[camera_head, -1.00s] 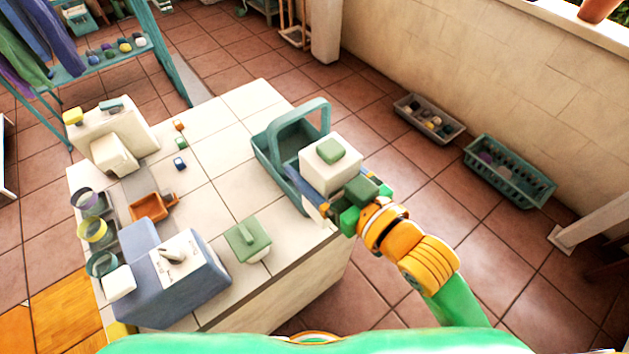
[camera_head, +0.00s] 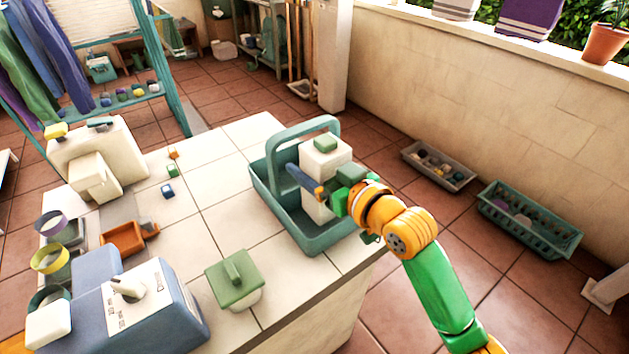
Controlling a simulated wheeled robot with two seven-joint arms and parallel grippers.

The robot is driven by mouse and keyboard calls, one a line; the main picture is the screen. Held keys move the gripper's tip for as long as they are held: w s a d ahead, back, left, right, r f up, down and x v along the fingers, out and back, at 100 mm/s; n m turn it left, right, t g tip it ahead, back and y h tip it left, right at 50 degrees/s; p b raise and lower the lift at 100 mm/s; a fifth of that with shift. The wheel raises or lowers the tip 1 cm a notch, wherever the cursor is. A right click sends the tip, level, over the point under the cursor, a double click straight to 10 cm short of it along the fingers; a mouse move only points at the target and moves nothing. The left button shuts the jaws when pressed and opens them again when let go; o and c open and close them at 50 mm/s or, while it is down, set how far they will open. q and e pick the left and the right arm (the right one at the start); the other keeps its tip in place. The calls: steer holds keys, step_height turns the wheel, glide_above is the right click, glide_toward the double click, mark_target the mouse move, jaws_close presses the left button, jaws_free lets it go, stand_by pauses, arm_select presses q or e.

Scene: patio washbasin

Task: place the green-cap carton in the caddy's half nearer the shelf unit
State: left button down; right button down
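The green-cap carton (camera_head: 325,159) is a white block with a green cap, upright and partly inside the teal caddy (camera_head: 311,240). The caddy stands at the table's right edge with its arched handle up. The carton is in front of the handle; its base is low in the caddy, but I cannot tell whether it touches the floor. My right gripper (camera_head: 318,190) reaches in from the right and is shut on the carton, with one blue finger across its near left side and the other finger hidden. My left gripper is not in view.
A green-lidded pot (camera_head: 236,285) stands in front of the caddy. A blue-grey dispenser (camera_head: 150,310), orange scoop (camera_head: 125,238) and small cubes lie left on the tiled table. A teal rack (camera_head: 165,75) stands behind left. Two floor crates sit right (camera_head: 437,165).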

steer(key=shift+w+f, duration=0.25)
steer(key=shift+f, duration=0.75)
steer(key=shift+w+f, duration=0.2)
steer(key=shift+f, duration=0.8)
jaws_free()
steer(key=shift+f, duration=0.1)
steer(key=v, duration=1.2)
